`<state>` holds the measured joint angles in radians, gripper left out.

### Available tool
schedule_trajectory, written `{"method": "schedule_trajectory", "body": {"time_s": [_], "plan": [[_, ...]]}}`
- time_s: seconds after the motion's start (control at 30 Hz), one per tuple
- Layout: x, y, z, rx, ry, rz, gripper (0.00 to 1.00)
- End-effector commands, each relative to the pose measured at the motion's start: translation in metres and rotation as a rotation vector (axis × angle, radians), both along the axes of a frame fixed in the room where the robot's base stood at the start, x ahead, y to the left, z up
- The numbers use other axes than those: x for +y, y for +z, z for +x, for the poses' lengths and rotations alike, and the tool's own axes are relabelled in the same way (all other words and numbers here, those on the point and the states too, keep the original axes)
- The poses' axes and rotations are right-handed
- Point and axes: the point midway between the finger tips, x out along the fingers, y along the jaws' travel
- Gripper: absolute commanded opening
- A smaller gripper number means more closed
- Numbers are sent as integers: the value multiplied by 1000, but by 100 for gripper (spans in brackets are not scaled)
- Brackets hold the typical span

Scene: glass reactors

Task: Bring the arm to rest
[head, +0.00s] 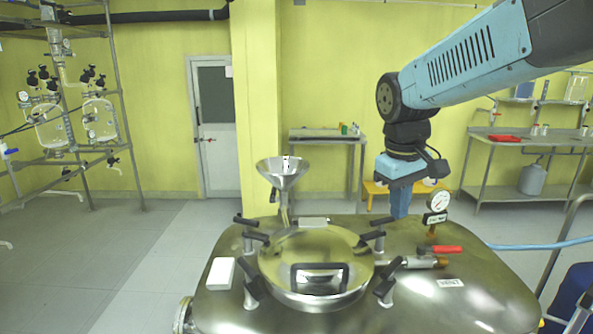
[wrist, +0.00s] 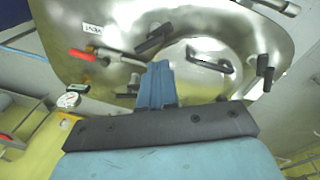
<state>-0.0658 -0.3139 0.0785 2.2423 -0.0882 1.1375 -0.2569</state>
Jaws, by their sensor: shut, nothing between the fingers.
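My gripper (head: 400,205) hangs from the blue and black arm, pointing down above the back right part of the steel reactor lid (head: 460,300). Its blue fingers are together with nothing between them. In the wrist view the closed fingers (wrist: 158,72) point toward the reactor top. The round hatch (head: 315,262) with its black handle is closed, to the left of my gripper. Whether the fingertips touch the lid is hard to tell, but they seem apart from it.
A steel funnel (head: 282,172) stands behind the hatch. A pressure gauge (head: 438,201) and a red-handled valve (head: 440,249) stand close to my gripper on the right. Black clamps ring the hatch. A white box (head: 221,273) lies at left. Steel tables (head: 335,137) stand behind.

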Motion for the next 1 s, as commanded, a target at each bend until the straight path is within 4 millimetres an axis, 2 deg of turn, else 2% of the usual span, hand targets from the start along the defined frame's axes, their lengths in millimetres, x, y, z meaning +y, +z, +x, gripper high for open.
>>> {"method": "schedule_trajectory", "body": {"time_s": [0.3, 0.6, 0.8, 1.0], "plan": [[-18, 10, -49, -197, -186, 86, 0], [-29, 10, -87, -359, -339, 177, 0], [-34, 8, -98, -410, -389, 209, 0], [-34, 8, -99, -416, -397, 214, 0]]}}
